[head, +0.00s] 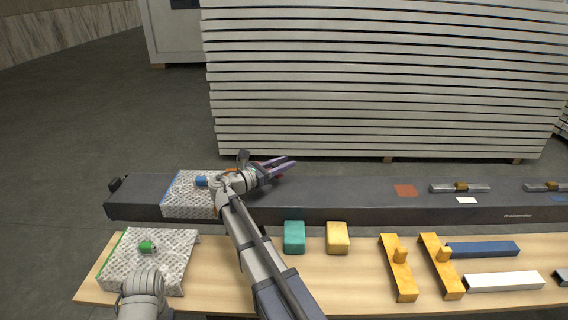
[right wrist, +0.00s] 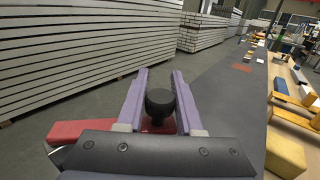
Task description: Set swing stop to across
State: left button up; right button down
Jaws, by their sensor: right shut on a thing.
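A black round knob (right wrist: 160,104) stands above a red piece (right wrist: 82,130) on the dark beam in the right wrist view; I take these to be the swing stop. My right gripper (right wrist: 159,74) has its two purple fingers on either side of the knob and is shut on it. In the head view my right gripper (head: 291,165) lies low over the beam's left part, fingers pointing right, and mostly hides the stop.
The long dark beam (head: 350,199) runs across, with metal bolts (head: 460,188) at right. In front is a wooden bench (head: 370,290) with a teal block (head: 294,237), a yellow block (head: 337,238) and orange brackets (head: 398,268). A tall stack of white panels (head: 390,80) stands behind.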

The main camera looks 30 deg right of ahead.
jog(key=c, duration=0.5)
grip_release()
jog(key=shift+c, duration=0.2)
jog(key=shift+s+a, duration=0.25)
jog(key=shift+a, duration=1.7)
jog(key=shift+s+a, duration=0.2)
jog(key=shift+a, duration=1.7)
